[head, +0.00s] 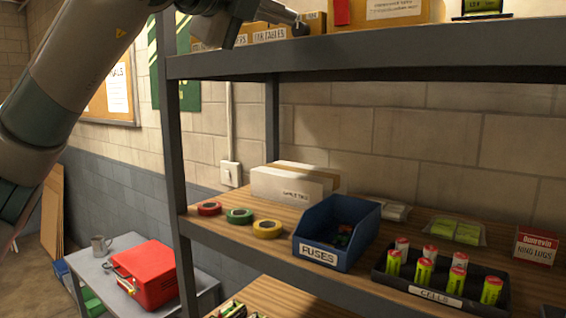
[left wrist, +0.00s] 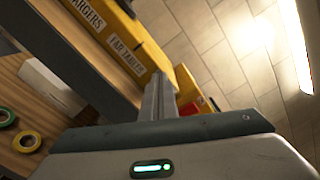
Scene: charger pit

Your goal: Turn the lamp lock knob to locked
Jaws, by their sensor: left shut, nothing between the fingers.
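No lamp or lock knob can be made out in either view. My left arm comes in from the upper left of the head view, and my left gripper (head: 300,27) is at the top edge, in front of the upper shelf's boxes. In the left wrist view the fingers of my left gripper (left wrist: 158,95) are together with nothing between them. They point toward a yellow box (left wrist: 118,45) labelled for cables; whether they touch it I cannot tell. My right gripper is in neither view.
A grey metal shelf rack (head: 350,55) fills the right. Its lower board holds tape rolls (head: 267,229), a blue fuse bin (head: 318,254) and a black cell tray (head: 435,299). A red toolbox (head: 150,272) sits on a grey table (head: 206,285). A white switch (head: 231,174) is on the wall.

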